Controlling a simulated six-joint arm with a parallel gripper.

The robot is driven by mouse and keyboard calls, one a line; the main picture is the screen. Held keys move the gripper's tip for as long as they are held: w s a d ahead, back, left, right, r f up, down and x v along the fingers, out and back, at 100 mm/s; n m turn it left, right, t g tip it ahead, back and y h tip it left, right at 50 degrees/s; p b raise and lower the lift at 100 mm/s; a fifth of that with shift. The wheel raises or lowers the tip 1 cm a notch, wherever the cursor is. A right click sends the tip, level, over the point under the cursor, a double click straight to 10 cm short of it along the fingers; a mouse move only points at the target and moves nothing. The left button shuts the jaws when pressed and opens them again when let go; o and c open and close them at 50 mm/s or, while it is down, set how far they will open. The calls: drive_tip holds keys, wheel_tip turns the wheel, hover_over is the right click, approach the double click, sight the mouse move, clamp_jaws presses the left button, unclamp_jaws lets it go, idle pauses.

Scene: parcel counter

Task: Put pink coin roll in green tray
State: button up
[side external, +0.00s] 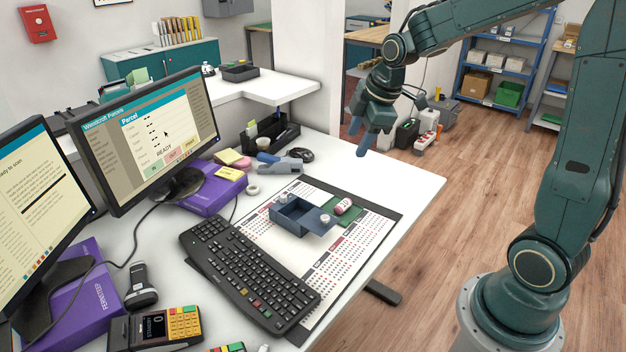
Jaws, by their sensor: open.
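A small pink roll with a pale end (343,205) lies at the green tray (352,215), on the printed desk mat. It appears to rest in or on the tray; the view is too small to tell how it sits against the rim. My gripper (358,139) is open and empty, raised in the air above the far right part of the counter. It is well above and apart from the roll and the tray.
A blue-grey box (289,216) with pale round pieces stands left of the tray. A keyboard (250,279), monitors (160,140), a tape dispenser (280,166) and a card terminal (160,327) surround the mat (377,231). The counter's right end (412,185) is clear.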

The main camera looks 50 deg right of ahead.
drive_tip(key=s+a+r+m, duration=0.2)
drive_tip(key=s+a+m, duration=0.1)
drive_tip(key=s, duration=0.3)
drive_tip(key=s+a+r+m+t, duration=0.1)
drive_tip(key=s+a+r+m, duration=0.1)
drive_tip(key=s, duration=0.5)
drive_tip(key=s+a+r+m, duration=0.2)
drive_tip(key=s+a+m, duration=0.3)
drive_tip(key=s, duration=0.2)
drive_tip(key=shift+s, duration=0.25)
drive_tip(key=shift+r, duration=0.1)
